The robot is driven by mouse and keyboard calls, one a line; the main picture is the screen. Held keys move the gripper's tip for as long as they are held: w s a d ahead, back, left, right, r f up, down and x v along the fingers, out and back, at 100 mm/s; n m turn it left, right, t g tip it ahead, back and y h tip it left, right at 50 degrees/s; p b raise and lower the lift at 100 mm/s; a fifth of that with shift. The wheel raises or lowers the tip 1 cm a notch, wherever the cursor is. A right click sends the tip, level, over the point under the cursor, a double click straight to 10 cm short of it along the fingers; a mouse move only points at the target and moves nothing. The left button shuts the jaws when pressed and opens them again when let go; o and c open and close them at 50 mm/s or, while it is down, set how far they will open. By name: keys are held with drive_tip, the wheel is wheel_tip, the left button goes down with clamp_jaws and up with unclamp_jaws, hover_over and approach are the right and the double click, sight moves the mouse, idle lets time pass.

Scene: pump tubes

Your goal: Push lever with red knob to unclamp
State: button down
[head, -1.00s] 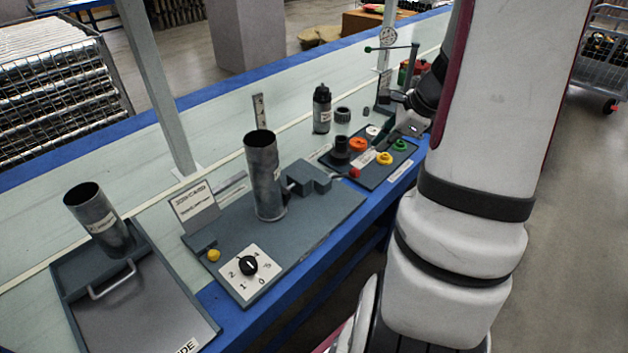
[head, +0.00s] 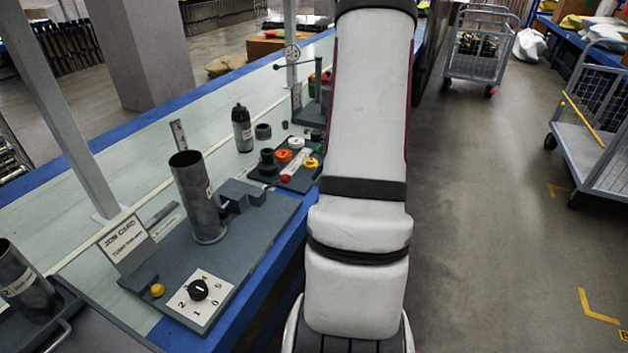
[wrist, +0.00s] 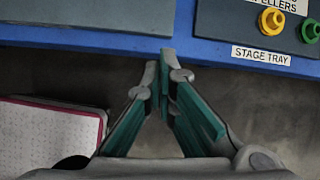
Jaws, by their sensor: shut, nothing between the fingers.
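The lever's small red knob (head: 286,178) shows in the head view, right of the grey clamp block (head: 240,194). An upright metal tube (head: 197,205) stands beside the block on the grey fixture plate (head: 255,245). My arm hides my gripper in the head view. In the wrist view my gripper (wrist: 165,57) is shut and empty, its fingertips together near the blue bench edge (wrist: 100,38). The red knob is not visible in the wrist view, and no contact with it shows.
The stage tray plate (wrist: 225,25) holds a yellow part (wrist: 271,20) and a green part (wrist: 311,31). Open floor and carts (head: 480,45) lie to the right.

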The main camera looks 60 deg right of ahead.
sight(276, 183)
drive_tip(key=w+f+b, duration=0.1)
drive_tip(key=w+f, duration=0.4)
drive_tip(key=shift+w+a+f+b, duration=0.15)
drive_tip(key=shift+w+a+b, duration=0.05)
drive_tip(key=shift+w+b, duration=0.15)
drive_tip(key=shift+w+a+r, duration=0.15)
drive_tip(key=shift+w+r, duration=0.3)
drive_tip(key=shift+r, duration=0.05)
drive_tip(key=shift+r+p, duration=0.1)
drive_tip(key=shift+p, duration=0.2)
drive_tip(key=shift+w+r+p, duration=0.15)
drive_tip(key=shift+r+p, duration=0.15)
drive_tip(key=shift+p, duration=0.6)
